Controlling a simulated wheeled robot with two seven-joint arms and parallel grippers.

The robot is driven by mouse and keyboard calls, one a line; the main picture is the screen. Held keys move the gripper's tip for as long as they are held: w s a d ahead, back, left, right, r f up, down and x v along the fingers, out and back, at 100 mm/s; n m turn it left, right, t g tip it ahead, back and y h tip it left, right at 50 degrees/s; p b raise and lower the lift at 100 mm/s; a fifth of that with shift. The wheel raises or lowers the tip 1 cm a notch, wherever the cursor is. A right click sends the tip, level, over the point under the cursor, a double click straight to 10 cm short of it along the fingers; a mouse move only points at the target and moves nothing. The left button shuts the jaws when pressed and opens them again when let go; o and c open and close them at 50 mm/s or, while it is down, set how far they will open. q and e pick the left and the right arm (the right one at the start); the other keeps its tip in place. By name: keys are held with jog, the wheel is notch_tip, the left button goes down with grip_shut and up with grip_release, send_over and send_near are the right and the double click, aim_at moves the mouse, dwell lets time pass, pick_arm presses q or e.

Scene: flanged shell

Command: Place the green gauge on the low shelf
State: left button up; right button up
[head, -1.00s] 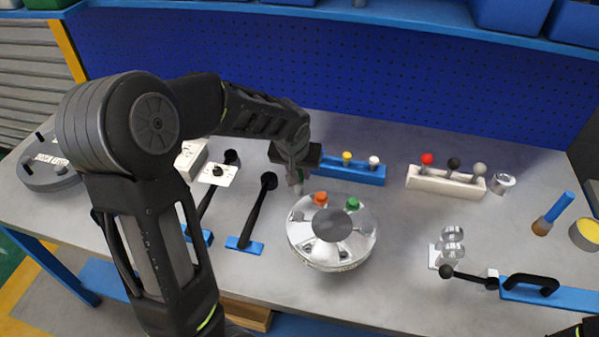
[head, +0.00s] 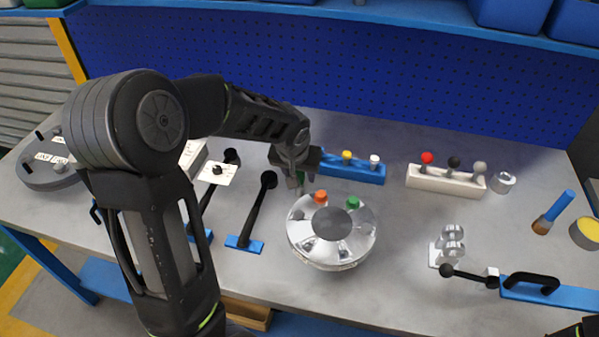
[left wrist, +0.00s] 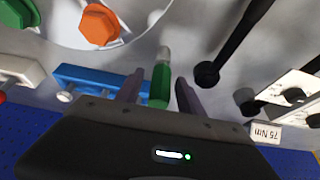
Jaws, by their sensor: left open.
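The green gauge (left wrist: 160,86) is a slim green cylinder with a pale grey end, seen in the left wrist view between my left gripper's two fingers (left wrist: 158,90). A small gap shows on each side of it. My left gripper is open around the gauge. A blue low shelf (head: 104,279) shows under the bench.
Close by are a blue rack (head: 352,174) with yellow and white knobs, and a black-handled tool (head: 258,210) on a blue base. The shell carries orange and green caps. A wooden block (head: 246,314) shows below the bench's front edge.

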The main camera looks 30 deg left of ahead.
pick_arm(q)
jog(key=shift+r, duration=0.35)
jog(key=v, duration=1.1)
jog(key=shift+s+r, duration=0.25)
jog(key=shift+o, duration=0.4)
jog(key=shift+d, duration=0.1)
